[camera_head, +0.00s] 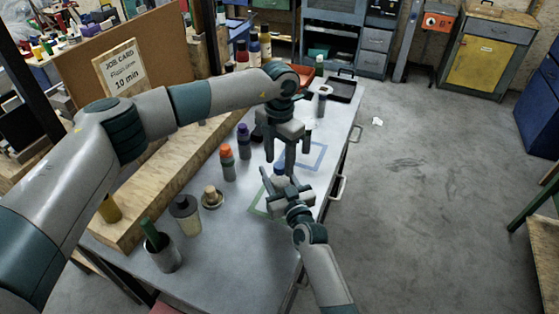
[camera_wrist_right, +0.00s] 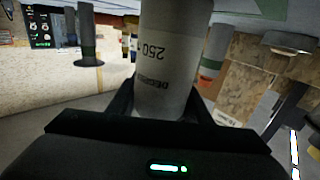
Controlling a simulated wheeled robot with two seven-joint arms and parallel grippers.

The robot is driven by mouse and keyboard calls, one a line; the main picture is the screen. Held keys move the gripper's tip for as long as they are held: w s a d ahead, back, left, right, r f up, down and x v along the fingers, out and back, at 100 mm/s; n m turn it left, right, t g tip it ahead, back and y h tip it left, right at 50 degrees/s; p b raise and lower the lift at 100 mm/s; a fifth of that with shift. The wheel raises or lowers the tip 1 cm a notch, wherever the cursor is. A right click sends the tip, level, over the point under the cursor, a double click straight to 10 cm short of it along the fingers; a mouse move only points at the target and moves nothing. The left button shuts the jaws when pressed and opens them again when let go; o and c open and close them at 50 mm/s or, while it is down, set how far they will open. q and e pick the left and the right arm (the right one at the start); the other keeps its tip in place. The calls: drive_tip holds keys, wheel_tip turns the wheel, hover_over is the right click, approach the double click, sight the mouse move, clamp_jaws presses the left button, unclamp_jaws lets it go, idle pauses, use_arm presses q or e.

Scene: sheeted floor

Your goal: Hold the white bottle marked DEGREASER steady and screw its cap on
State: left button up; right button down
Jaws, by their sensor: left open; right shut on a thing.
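The white bottle (camera_wrist_right: 170,45) fills the middle of the right wrist view, upside down in that picture, with "250" and part of "DEGREASER" on its label. My right gripper (camera_wrist_right: 158,105) is shut around it. In the head view the right gripper (camera_head: 284,190) is low over the near part of the table, and a small blue top (camera_head: 280,168) shows between its fingers; I cannot tell whether this is the cap or how it is seated. My left gripper (camera_head: 289,158) is open, pointing down, just above and around the blue top. I see nothing held in it.
On the grey table (camera_head: 250,243) stand an orange-capped bottle (camera_head: 228,162), a purple-capped bottle (camera_head: 244,141), a grey bottle (camera_head: 186,215) and a cup (camera_head: 163,254) with a green-handled tool. A blue outline (camera_head: 322,157) marks the tabletop. A dark tray (camera_head: 342,90) lies at the far end.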

use_arm(q)
wheel_tip(320, 180, up, 12)
drive_tip(key=shift+f, duration=0.25)
idle(0.4)
use_arm(e)
drive_tip(key=c, duration=0.9)
unclamp_jaws()
drive_tip(key=shift+o, duration=0.3)
use_arm(q)
drive_tip(key=shift+f, duration=0.1)
use_arm(e)
drive_tip(key=shift+s, duration=0.1)
use_arm(q)
wheel_tip(320, 180, down, 4)
drive_tip(key=b, duration=0.4)
use_arm(e)
drive_tip(key=v, duration=1.7)
use_arm(q)
drive_tip(key=shift+s, duration=0.1)
use_arm(e)
drive_tip(key=shift+s+f, duration=0.15)
drive_tip(key=shift+s, duration=0.15)
